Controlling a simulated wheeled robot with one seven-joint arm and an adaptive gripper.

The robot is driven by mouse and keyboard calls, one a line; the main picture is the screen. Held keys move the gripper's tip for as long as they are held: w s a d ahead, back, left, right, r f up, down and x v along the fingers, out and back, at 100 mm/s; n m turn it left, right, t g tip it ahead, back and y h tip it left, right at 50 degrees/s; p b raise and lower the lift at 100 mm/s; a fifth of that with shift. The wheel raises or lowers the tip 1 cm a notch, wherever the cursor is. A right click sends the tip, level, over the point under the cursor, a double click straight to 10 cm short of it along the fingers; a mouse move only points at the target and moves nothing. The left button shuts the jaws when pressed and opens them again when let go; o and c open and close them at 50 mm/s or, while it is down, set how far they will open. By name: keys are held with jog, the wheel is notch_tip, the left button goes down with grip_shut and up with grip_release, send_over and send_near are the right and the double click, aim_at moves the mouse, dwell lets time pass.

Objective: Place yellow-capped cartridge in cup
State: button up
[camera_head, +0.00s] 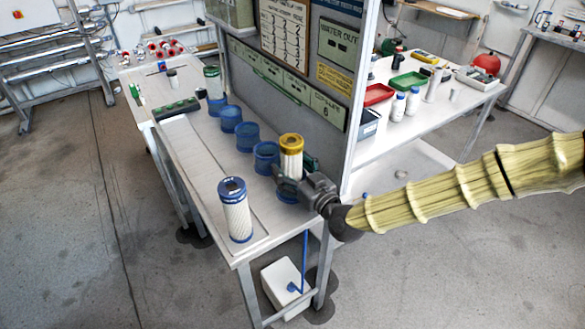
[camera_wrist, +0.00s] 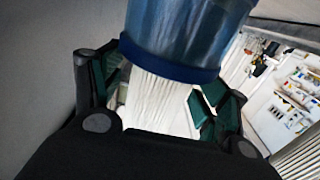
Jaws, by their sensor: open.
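The yellow-capped cartridge (camera_head: 291,158) has a white pleated body and stands upright at the near end of the row of blue cups, in the head view. Its white body also shows in the wrist view (camera_wrist: 160,103), with its end inside a translucent blue cup (camera_wrist: 185,35). That cup (camera_head: 287,194) is mostly hidden behind my gripper in the head view. My gripper (camera_wrist: 157,92) is open, with its green-padded fingers on either side of the cartridge body. I cannot tell whether the pads touch it. The yellow cap is out of the wrist view.
Empty-looking blue cups (camera_head: 266,157) continue along the bench (camera_head: 186,142). A blue-capped cartridge (camera_head: 235,210) stands near the front edge. A green-capped cartridge (camera_head: 212,82) stands at the far cup. A sign panel (camera_head: 285,95) rises behind the cups. A white box (camera_head: 284,287) sits below.

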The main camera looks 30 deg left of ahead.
jog(key=shift+r, duration=0.2)
jog(key=b+v, duration=0.2)
jog(key=v, duration=1)
jog(key=shift+b, duration=0.3)
jog(key=shift+f, duration=0.1)
jog(key=shift+f, duration=0.1)
jog(key=s+d+f+m+g+h, duration=0.1)
jog(key=s+d+f+m+h, duration=0.3)
jog(key=d+f, duration=0.75)
jog(key=s+d+f+m+g+h, duration=0.1)
jog(key=s+d+f+m+h, duration=0.3)
jog(key=d+f, duration=0.8)
jog(key=s+d+f+m+g+h, duration=0.1)
jog(key=s+d+f+m+h, duration=0.1)
jog(key=d, duration=0.6)
jog(key=s+d+f+m+g+h, duration=0.2)
jog(key=s+d+f+h, duration=0.1)
jog(key=s+d+f, duration=0.3)
jog(key=s+d+f+m+g+h, duration=0.1)
jog(key=s+d+f+m+h, duration=0.1)
jog(key=s+d, duration=0.6)
notch_tip(320, 180, down, 2)
jog(key=d+h, duration=0.1)
jog(key=d, duration=0.1)
jog(key=shift+s+d+f+g+h, duration=0.2)
jog(key=shift+d+f+g+h, duration=0.1)
jog(key=shift+d+g, duration=0.1)
